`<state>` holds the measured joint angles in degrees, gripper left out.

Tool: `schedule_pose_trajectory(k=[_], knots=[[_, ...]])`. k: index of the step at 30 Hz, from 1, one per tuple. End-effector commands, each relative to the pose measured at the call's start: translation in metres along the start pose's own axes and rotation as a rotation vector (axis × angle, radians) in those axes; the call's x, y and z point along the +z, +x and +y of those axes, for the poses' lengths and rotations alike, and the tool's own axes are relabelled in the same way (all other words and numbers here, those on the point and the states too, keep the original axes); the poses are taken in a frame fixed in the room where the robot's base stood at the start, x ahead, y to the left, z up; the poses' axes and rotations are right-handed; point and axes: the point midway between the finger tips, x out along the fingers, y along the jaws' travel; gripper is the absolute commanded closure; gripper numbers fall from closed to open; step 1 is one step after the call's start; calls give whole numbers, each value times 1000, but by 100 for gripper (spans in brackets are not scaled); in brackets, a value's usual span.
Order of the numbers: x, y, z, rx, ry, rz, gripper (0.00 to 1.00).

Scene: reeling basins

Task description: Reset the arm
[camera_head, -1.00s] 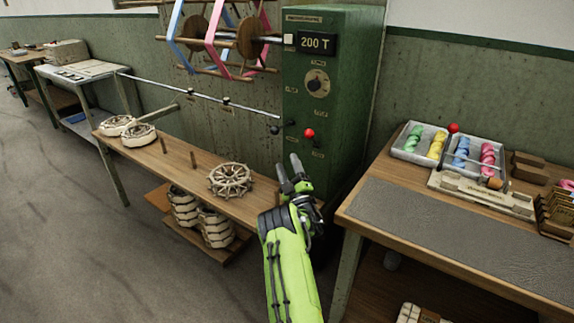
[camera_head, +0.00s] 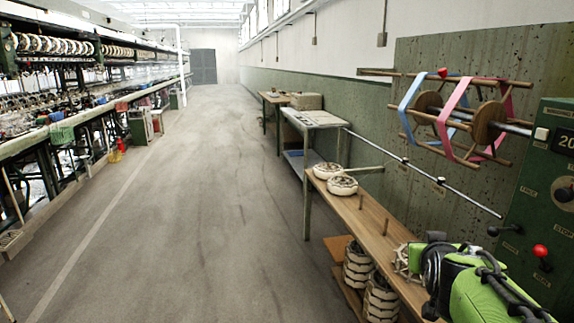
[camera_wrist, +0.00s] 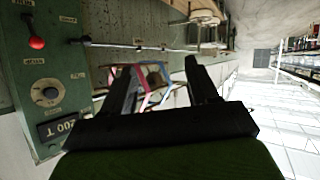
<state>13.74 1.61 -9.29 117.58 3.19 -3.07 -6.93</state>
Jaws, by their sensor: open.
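My green arm reaches in from the lower right of the head view, in front of the green control cabinet (camera_head: 545,215). Its fingertips are hidden there. In the wrist view my gripper (camera_wrist: 160,70) shows two black fingers spread apart with nothing between them. Beyond the fingers I see the reel (camera_wrist: 155,82) with pink and blue bands. The cabinet with its red-knobbed lever (camera_wrist: 37,43) and dial stands at the left of that view. The wrist picture is turned over.
A wooden bench (camera_head: 372,228) with round white pieces (camera_head: 342,185) runs along the wall. A metal rod (camera_head: 420,172) passes above it. The reel (camera_head: 455,115) hangs beside the cabinet. A long machine row (camera_head: 85,125) lines the left. The aisle floor (camera_head: 200,220) is clear.

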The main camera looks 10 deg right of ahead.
Motion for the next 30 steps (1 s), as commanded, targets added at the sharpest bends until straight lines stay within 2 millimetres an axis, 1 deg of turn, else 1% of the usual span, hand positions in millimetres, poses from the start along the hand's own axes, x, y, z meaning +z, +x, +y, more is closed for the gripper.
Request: schedule_pose_trajectory(k=[1, 2, 3, 5, 6, 8, 9, 11, 12, 14, 16, 17, 18, 23, 26, 30], knots=[[11, -36, -23, -69, 5, -57, 41], [22, -56, -36, -109, 3, -101, 41], [37, -81, -50, -157, -2, -157, 41], [61, -116, -66, -218, -19, -235, 41], [76, -137, -74, -250, -32, -283, 41], [99, -166, -82, -291, -57, -347, 41], [114, -183, -86, -314, -75, -387, 41], [136, -208, -90, -341, -102, -442, 41], [151, -222, -91, -357, -121, -478, 41], [173, -244, -91, -377, -152, -529, 41], [200, -267, -88, -393, -190, -588, 41], [183, -270, -86, -389, -183, -586, 41], [171, -274, -85, -388, -181, -586, 41], [132, -292, -79, -387, -180, -585, 41], [104, -305, -74, -387, -180, -584, 41], [60, -327, -68, -387, -179, -584, 41]])
